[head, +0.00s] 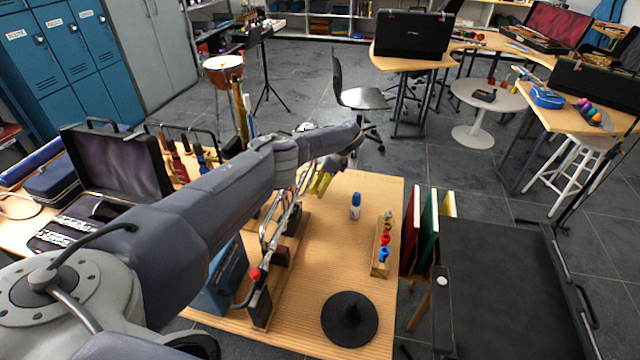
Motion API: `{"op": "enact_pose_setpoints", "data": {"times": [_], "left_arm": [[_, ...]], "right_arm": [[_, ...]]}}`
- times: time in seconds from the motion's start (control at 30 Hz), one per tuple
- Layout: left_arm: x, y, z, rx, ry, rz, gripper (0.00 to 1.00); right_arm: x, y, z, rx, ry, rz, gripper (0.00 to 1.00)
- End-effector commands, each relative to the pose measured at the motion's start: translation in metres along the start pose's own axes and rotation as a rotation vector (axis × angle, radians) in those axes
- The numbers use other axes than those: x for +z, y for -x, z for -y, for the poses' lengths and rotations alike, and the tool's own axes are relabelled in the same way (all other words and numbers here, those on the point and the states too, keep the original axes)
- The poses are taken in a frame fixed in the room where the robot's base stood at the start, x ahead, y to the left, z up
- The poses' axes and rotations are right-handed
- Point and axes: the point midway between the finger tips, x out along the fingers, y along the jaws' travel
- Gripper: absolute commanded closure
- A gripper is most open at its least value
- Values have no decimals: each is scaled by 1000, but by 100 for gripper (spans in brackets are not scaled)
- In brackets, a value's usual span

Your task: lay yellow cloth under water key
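My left arm crosses the picture from the lower left, and its dark gripper (345,157) is over the far part of the wooden bench. Its fingers are small and partly hidden by the wrist, so I cannot tell if they are open. The yellow cloth (321,184) shows just below the wrist, beside the silvery brass instrument (282,222). I cannot tell whether the cloth touches the gripper or the instrument. The instrument rests on dark supports, partly hidden behind my arm. Its water key is too small to make out. My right gripper is not in view.
A blue box (222,283) is by the instrument. The bench middle is clear. Upright folders (428,230) stand right of it.

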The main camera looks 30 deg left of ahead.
Motion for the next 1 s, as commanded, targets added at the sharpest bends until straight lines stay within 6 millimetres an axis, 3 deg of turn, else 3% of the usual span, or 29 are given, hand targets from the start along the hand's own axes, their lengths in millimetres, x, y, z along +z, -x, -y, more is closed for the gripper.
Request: {"op": "enact_pose_setpoints", "data": {"times": [0.77,0.8,1.0], "left_arm": [[-4,-11,0,0,1,0,47],[-4,-11,0,0,1,0,24],[-4,-11,0,1,1,0,4]], "right_arm": [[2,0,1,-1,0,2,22],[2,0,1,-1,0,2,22],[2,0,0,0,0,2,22]]}}
